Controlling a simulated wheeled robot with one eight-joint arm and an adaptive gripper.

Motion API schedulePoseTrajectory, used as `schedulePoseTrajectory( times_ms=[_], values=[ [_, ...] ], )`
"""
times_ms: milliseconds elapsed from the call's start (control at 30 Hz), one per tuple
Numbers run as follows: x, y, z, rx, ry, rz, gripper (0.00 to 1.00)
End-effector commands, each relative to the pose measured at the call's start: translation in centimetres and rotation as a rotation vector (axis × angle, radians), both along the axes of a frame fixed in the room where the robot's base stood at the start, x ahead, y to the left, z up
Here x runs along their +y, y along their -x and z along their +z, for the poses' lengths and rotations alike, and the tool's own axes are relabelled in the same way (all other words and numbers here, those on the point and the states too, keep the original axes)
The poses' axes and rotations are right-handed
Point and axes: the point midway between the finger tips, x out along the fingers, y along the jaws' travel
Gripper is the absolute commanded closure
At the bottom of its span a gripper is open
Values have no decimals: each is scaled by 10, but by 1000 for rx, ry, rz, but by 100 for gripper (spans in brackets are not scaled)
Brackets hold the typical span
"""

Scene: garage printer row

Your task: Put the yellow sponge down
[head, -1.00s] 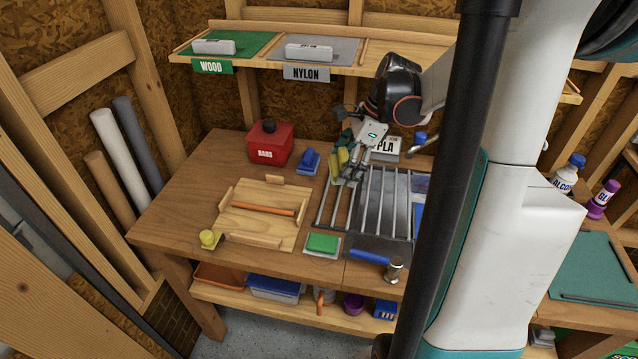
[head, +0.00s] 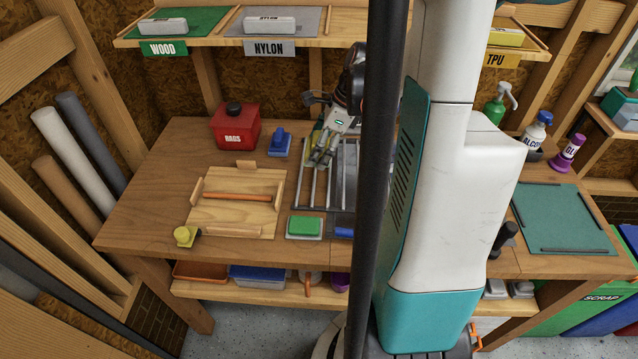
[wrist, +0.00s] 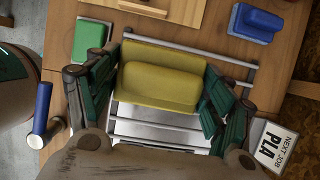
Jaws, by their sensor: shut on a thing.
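The yellow sponge (wrist: 160,85) is between my gripper's green-padded fingers in the wrist view. A broader yellow slab edge shows just beyond its raised part; I cannot tell whether both are one piece. My gripper (head: 322,150) is shut on it, pointing down over the far end of the metal-barred rack (head: 313,188) on the wooden bench (head: 150,185). The rack's bars also show beneath the sponge in the wrist view (wrist: 225,58). In the head view the fingers largely hide the sponge. I cannot tell whether it touches the rack.
Left of the rack are a wooden board (head: 255,215) with an orange rod, a blue block (head: 280,143) and a red box (head: 235,128). A green sponge (head: 305,226) lies at the front. A shelf (head: 220,40) hangs behind.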

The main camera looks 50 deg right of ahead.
Motion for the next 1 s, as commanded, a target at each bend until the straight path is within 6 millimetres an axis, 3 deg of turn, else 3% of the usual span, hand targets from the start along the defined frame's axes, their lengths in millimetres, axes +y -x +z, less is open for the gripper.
schedulePoseTrajectory(
  times_ms=[100,300,567,800,1000],
  values=[
    [0,0,-33,0,0,0,64],
    [0,0,-69,0,0,0,64],
    [0,0,-85,0,0,0,64],
    [0,0,-117,0,0,0,64],
    [0,0,-117,0,0,0,64]
  ],
)
